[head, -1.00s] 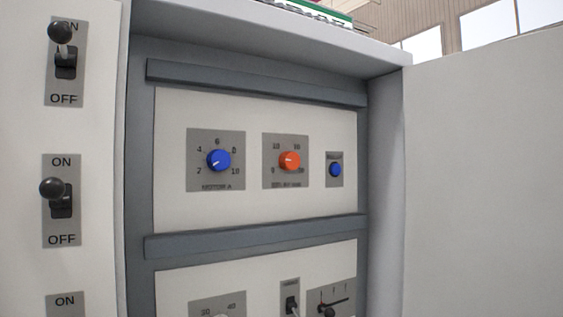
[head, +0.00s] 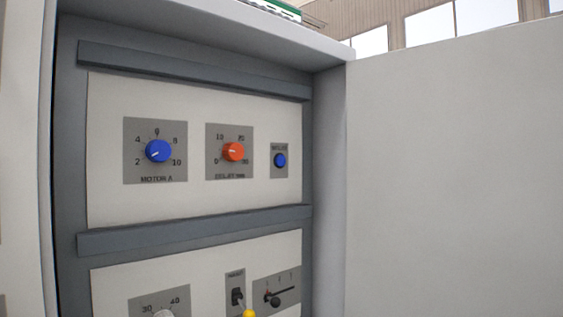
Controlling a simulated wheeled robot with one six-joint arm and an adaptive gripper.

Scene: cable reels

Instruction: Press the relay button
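A small blue round button (head: 280,160) sits on a narrow grey plate at the right of the upper white panel (head: 190,205), inside the open cabinet. The word above it is too blurred to read surely, but may be "RELAY". Left of it are an orange delay knob (head: 233,152) and a blue knob (head: 158,151) marked MOTOR A.
Grey rails (head: 200,229) run across the cabinet. The lower panel holds a small switch (head: 238,297), a dial with a black lever (head: 280,298) and a yellow tip (head: 249,313) at the bottom edge. The open door (head: 450,170) stands at the right.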

